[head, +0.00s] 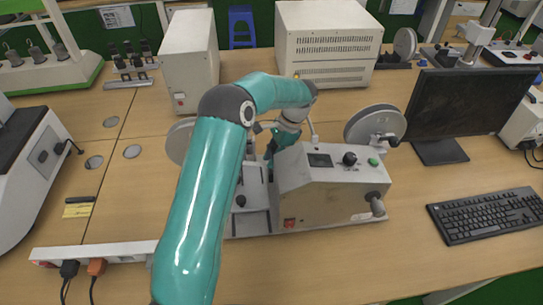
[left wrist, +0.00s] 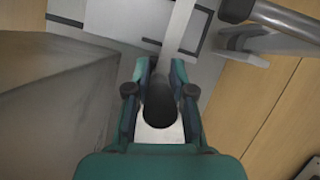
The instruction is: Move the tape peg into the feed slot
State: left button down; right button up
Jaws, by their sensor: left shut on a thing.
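My left gripper (head: 272,152) reaches down beside the left side of the white tape machine (head: 325,190); its fingers are partly hidden by my arm and the machine. In the left wrist view my left gripper (left wrist: 161,76) is shut on a dark round peg (left wrist: 160,104), which sits between the two teal fingers. A pale metal plate (left wrist: 203,70) lies below and beyond the fingertips. The feed slot cannot be clearly made out in either view. I cannot tell whether the peg touches the machine. My right gripper is not in view.
The machine has a dial, a green button and a grey reel (head: 375,122) at its back right. A monitor (head: 470,105) and keyboard (head: 486,215) stand to the right. White boxes (head: 328,45) stand behind. A power strip (head: 95,254) lies front left.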

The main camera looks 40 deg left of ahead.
pick_arm(q)
jog(key=shift+f, duration=0.15)
jog(key=shift+f, duration=0.2)
dwell(0.3)
jog(key=shift+c, duration=1.8)
grip_release()
